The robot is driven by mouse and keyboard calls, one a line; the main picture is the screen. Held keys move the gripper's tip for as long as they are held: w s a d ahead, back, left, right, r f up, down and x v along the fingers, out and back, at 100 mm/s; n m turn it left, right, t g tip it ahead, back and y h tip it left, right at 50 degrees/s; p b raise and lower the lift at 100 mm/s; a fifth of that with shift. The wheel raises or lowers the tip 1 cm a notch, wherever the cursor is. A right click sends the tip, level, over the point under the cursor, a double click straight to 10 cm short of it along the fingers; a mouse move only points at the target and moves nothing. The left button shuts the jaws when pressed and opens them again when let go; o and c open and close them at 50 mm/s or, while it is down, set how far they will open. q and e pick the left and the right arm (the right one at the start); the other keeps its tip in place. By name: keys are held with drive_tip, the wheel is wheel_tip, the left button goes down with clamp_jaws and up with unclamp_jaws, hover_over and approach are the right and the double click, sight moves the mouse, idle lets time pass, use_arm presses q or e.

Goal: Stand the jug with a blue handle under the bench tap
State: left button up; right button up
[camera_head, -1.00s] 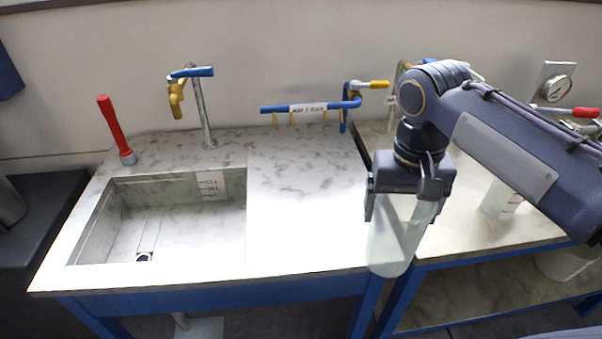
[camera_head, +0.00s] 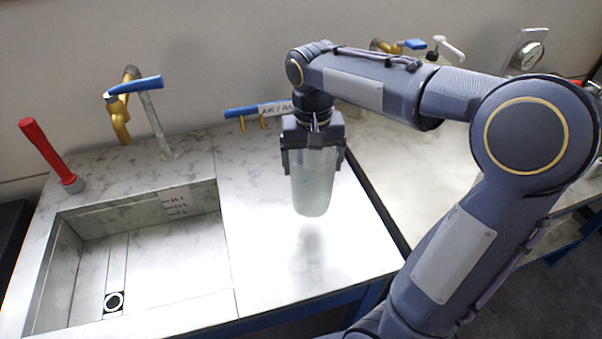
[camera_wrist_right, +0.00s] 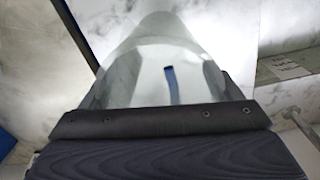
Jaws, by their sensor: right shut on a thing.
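The translucent jug (camera_head: 313,188) hangs upright from my right gripper (camera_head: 313,150), which is shut on it. It is above the bare worktop to the right of the sink, and a faint shadow lies below it. In the right wrist view the clear jug wall (camera_wrist_right: 165,65) fills the middle, with a blue strip (camera_wrist_right: 171,85), which looks like the handle, seen through it. The bench tap (camera_head: 155,120), a grey post with a brass spout and blue lever, stands behind the sink at the left. The left gripper is not in view.
The sink (camera_head: 150,260) has a drain (camera_head: 114,301) and a level scale (camera_head: 176,204) on its wall. A red-handled tool (camera_head: 45,150) stands left of the tap. A second bench (camera_head: 420,165) lies to the right.

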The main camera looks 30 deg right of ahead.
drive_tip(key=w+f, duration=0.1)
drive_tip(key=f, duration=0.1)
drive_tip(key=w+f, duration=0.1)
drive_tip(key=shift+w+a+f, duration=0.15)
drive_tip(key=shift+w+f, duration=0.2)
drive_tip(key=shift+w, duration=0.05)
drive_tip(key=shift+w+f, duration=0.15)
drive_tip(key=shift+f, duration=0.8)
drive_tip(key=shift+w+f, duration=0.15)
drive_tip(key=shift+f, duration=0.8)
drive_tip(key=shift+f, duration=0.15)
drive_tip(key=o, duration=1)
drive_tip(key=shift+c, duration=0.2)
